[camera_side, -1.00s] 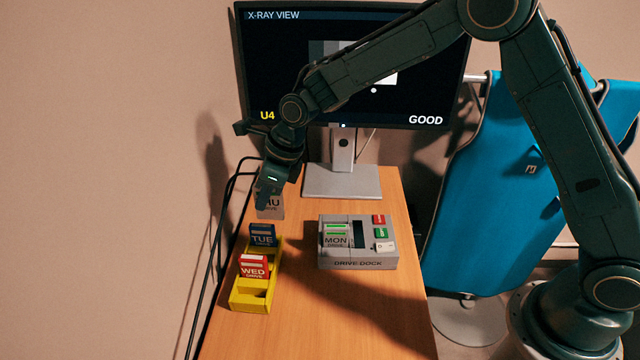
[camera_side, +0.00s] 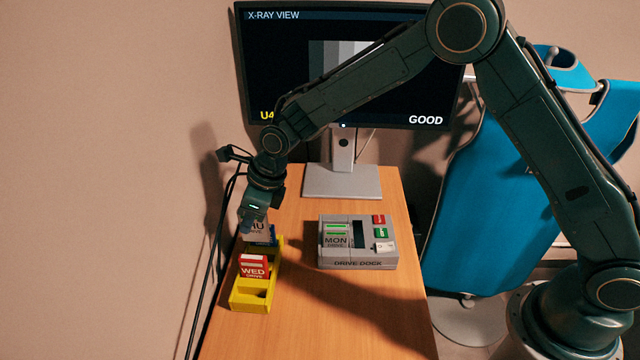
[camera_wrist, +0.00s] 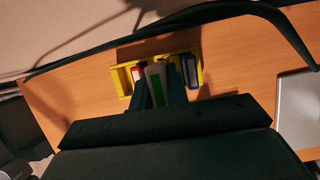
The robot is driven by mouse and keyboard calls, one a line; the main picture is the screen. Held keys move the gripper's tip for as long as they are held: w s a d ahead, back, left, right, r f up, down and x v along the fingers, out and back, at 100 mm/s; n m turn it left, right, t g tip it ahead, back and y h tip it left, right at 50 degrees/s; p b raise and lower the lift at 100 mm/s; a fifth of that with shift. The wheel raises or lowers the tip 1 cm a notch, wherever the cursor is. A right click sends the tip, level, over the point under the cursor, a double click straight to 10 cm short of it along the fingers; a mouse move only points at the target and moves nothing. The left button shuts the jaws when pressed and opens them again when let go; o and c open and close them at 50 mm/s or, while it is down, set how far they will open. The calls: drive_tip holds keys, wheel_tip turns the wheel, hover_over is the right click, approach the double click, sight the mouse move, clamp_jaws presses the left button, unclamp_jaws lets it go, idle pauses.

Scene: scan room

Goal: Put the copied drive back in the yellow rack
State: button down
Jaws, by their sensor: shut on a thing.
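My gripper (camera_side: 247,217) is shut on the grey THU drive (camera_side: 258,229), held upright over the yellow rack (camera_side: 250,301). In the wrist view, the held drive (camera_wrist: 156,73) shows between my fingertips (camera_wrist: 158,92), between the red WED drive (camera_wrist: 137,74) and the blue TUE drive (camera_wrist: 190,70). The WED drive (camera_side: 254,266) stands in the rack in the side view. The TUE drive (camera_side: 272,237) is mostly hidden behind the THU drive there. I cannot tell whether the THU drive's lower end touches the rack.
The grey drive dock (camera_side: 358,263) stands right of the rack, with the MON drive (camera_side: 337,238) in it. The monitor (camera_side: 343,40) behind reads GOOD. Black cables (camera_side: 207,265) run along the table's left edge. The table front (camera_side: 330,325) is clear.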

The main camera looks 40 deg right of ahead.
sight(254, 239)
drive_tip(key=shift+f, duration=3.15)
drive_tip(key=shift+f, duration=1)
drive_tip(key=c, duration=1.1)
unclamp_jaws()
drive_tip(key=shift+f, duration=0.1)
drive_tip(key=shift+r, duration=0.2)
drive_tip(key=shift+r, duration=3.35)
